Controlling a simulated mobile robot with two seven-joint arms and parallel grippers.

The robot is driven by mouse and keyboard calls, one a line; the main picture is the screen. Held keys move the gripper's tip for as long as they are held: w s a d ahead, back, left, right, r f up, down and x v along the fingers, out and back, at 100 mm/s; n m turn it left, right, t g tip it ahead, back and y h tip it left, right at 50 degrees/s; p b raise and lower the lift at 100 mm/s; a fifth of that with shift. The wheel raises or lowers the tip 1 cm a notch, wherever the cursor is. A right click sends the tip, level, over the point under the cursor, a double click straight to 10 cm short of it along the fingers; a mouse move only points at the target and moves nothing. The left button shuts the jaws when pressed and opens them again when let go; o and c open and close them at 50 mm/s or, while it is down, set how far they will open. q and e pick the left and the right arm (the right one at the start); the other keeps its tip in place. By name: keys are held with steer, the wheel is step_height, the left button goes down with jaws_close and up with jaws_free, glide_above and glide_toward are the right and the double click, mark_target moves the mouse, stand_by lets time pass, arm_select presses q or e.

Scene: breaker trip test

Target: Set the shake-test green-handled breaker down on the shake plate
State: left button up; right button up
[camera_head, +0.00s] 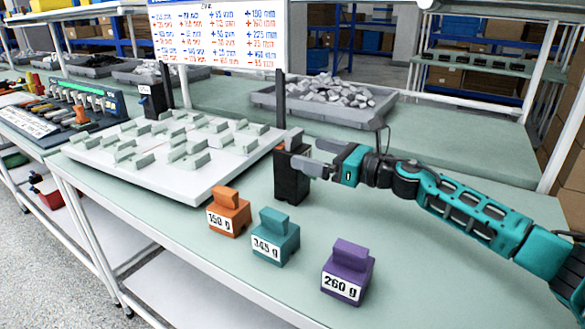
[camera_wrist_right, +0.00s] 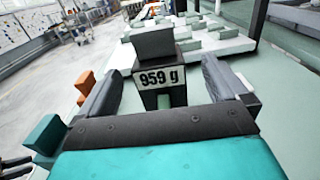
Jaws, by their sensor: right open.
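My right gripper (camera_head: 301,155) is open, with its fingers on either side of a black block (camera_head: 291,185). In the right wrist view the same block (camera_wrist_right: 153,45) shows a "959 g" label between the two spread fingers (camera_wrist_right: 160,88). A white plate (camera_head: 205,190) with several pale green raised pieces lies just left of the block; I cannot tell if it is the shake plate. A dark rack (camera_head: 100,108) with small pale parts stands at the far left. I cannot make out a green-handled breaker. My left gripper is not in view.
Orange (camera_head: 229,213), teal (camera_head: 275,238) and purple (camera_head: 347,273) labelled blocks stand along the bench's front edge. A grey tray of metal pieces (camera_head: 325,95) is behind. A sign (camera_head: 220,35) stands behind the plate. The bench right of the black block is clear beneath my arm.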

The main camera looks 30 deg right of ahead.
mark_target(292, 147)
steer(key=shift+p+x, duration=0.55)
steer(key=shift+x, duration=2.4)
steer(key=shift+s+a+f, duration=0.1)
steer(key=shift+a, duration=0.1)
jaws_close()
steer(key=shift+r, duration=0.25)
